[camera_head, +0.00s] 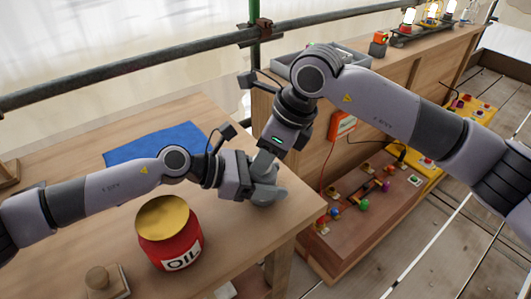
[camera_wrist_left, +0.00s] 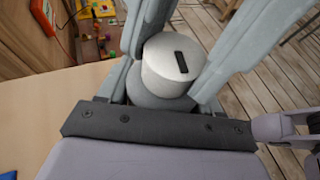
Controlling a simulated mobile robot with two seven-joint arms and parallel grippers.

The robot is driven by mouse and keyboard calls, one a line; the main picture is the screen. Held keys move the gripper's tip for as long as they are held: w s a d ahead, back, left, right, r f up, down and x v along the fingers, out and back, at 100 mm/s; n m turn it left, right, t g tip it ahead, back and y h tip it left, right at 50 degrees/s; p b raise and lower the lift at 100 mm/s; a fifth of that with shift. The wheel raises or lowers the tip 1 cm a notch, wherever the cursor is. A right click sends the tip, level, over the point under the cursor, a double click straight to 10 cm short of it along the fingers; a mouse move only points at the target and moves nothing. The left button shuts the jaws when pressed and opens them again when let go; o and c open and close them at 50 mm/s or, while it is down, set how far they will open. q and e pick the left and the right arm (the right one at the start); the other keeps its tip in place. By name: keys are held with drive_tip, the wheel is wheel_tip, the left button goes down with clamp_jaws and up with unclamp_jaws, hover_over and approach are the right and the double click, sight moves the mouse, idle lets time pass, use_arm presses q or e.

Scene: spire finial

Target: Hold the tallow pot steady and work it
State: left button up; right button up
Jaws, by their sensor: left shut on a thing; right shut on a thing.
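The tallow pot appears to be the pale grey round body (camera_wrist_left: 165,62) with a dark slot on its top, seen in the left wrist view between my left gripper's fingers. My left gripper (camera_head: 266,192) is shut on it near the table's right edge. My right gripper (camera_head: 264,167) comes down from above to the same spot and is shut there, apparently on the pot's upper part. In the head view the fingers hide most of the pot, so its exact contact with the right gripper is hard to tell.
A red OIL jar (camera_head: 172,241) with a gold lid stands on the wooden table (camera_head: 110,235) below my left arm. A blue cloth (camera_head: 155,144) lies behind. A wooden stamp-like block (camera_head: 104,281) is at the front. A low bench (camera_head: 375,215) with coloured knobs stands right of the table.

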drive_tip(key=n+g, duration=0.1)
drive_tip(key=n, duration=0.2)
drive_tip(key=n+g, duration=0.1)
drive_tip(key=n, duration=0.3)
drive_tip(key=shift+w+r+g, duration=0.1)
drive_tip(key=shift+w+g, duration=0.1)
drive_tip(key=shift+g, duration=0.1)
drive_tip(key=n+g, duration=0.1)
drive_tip(key=n, duration=0.2)
drive_tip(key=n+g+h, duration=0.1)
drive_tip(key=n, duration=0.2)
drive_tip(key=shift+w+a, duration=0.15)
drive_tip(key=shift+n, duration=0.4)
drive_tip(key=o, duration=0.8)
drive_tip(key=v, duration=1.2)
drive_tip(key=shift+w+a, duration=0.1)
drive_tip(key=shift+a, duration=0.05)
